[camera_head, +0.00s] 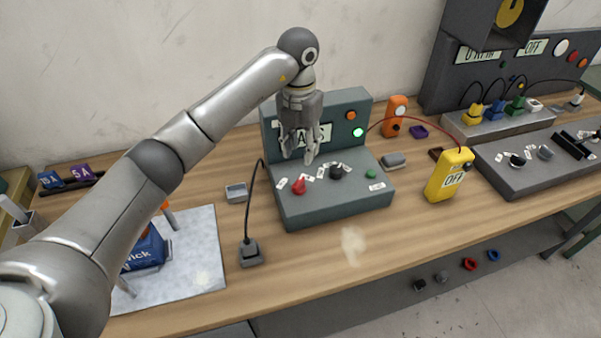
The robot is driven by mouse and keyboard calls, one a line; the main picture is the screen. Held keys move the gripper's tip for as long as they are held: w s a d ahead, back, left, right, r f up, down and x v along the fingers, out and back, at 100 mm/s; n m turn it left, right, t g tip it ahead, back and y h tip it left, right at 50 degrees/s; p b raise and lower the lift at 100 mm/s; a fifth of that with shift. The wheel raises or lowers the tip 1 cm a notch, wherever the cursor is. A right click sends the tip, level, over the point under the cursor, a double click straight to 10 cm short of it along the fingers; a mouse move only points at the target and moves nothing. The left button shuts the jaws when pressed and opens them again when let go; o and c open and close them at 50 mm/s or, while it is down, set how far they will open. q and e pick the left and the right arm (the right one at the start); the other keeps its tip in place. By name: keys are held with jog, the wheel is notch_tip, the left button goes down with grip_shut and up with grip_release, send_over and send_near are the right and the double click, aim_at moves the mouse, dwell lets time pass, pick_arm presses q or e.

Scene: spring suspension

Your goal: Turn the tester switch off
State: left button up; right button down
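A grey-green tester box (333,205) stands in the middle of the bench, with a sloped front panel and an upright back. Its panel carries a red switch (299,187), a black knob (336,172) and a green button (371,174), with small white labels beside them. A green lamp (358,132) glows on the upright part. My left gripper (299,157) points down in front of the display, above the red switch and apart from it. Its fingers are spread with nothing between them. It hides part of the display text. My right gripper is not in view.
A yellow meter (450,175) reading OFF stands to the right, with a red lead arching to the tester. A black cable runs to a grey block (250,253) at the tester's left. A blue object (147,250) sits on a pale mat (195,265). The front bench strip is clear.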

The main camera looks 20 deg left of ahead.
aim_at(299, 181)
pick_arm(q)
jog(key=f+p, duration=0.1)
jog(key=f, duration=0.2)
jog(key=f+p, duration=0.1)
jog(key=f, duration=0.2)
jog(key=f+p, duration=0.1)
jog(key=f, duration=0.2)
jog(key=shift+s+a+f, duration=0.1)
jog(key=shift+a, duration=0.15)
jog(key=shift+f, duration=0.65)
grip_shut()
